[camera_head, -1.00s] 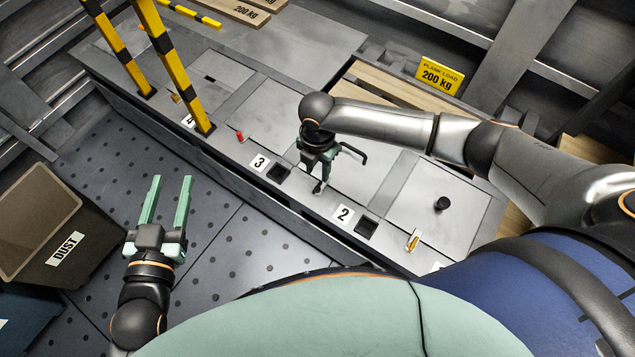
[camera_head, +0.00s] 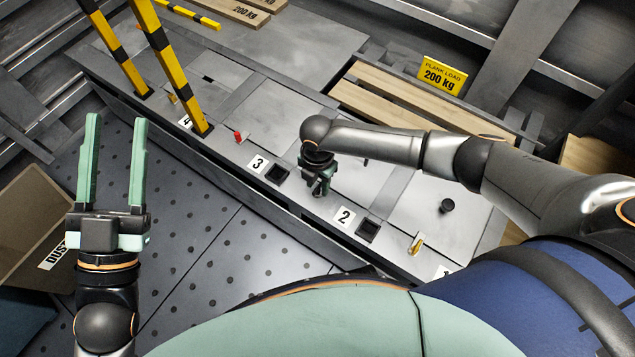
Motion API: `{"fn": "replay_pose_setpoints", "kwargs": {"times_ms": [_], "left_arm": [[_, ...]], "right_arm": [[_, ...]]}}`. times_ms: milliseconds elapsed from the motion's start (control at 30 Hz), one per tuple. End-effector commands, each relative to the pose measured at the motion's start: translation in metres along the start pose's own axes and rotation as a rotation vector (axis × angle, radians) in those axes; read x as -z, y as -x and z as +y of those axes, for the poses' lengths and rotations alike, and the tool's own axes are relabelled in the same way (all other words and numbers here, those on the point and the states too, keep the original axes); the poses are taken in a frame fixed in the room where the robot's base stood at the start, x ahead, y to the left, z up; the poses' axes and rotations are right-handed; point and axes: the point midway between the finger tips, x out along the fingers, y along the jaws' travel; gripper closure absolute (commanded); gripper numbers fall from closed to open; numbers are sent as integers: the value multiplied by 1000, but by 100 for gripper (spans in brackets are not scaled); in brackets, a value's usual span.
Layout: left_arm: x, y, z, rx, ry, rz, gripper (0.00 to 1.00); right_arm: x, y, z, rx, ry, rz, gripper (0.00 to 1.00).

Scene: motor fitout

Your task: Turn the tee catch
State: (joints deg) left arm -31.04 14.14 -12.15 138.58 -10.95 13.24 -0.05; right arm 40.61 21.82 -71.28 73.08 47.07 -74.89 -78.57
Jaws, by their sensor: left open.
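Small catches stand along the front edge of the grey deck (camera_head: 392,212): a brass one (camera_head: 416,245) right of label 2, a red one (camera_head: 238,137) left of label 3, and a brass one (camera_head: 172,98) near label 4. I cannot tell for sure which is the tee catch. My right gripper (camera_head: 320,188) points down at the deck edge between labels 3 and 2. Its fingers are foreshortened and hide what lies under them. My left gripper (camera_head: 112,135) is open and empty over the dark studded floor, away from the deck.
Yellow-black posts (camera_head: 172,70) rise from the deck at left. Square dark recesses (camera_head: 277,174) sit beside labels. A black knob (camera_head: 447,206) stands on the right panel. A DUST box (camera_head: 30,220) stands at lower left. Wooden planks (camera_head: 400,100) lie behind.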

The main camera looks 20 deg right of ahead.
Motion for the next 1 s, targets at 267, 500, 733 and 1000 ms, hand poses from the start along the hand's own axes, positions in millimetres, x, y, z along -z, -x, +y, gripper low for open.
{"fn": "replay_pose_setpoints", "kwargs": {"times_ms": [267, 500, 733, 1000], "left_arm": [[0, 0, 0, 0, -1, 1, 50], [0, 0, 0, 0, 0, 0, 50], [0, 0, 0, 0, 0, -1, 50], [0, 0, 0, 0, 0, -2, 50]], "right_arm": [[0, 0, 0, 0, 0, 0, 69], [0, 0, 0, 0, 0, 0, 96], [0, 0, 0, 1, 0, 0, 100], [0, 0, 0, 1, -1, 0, 100]]}}
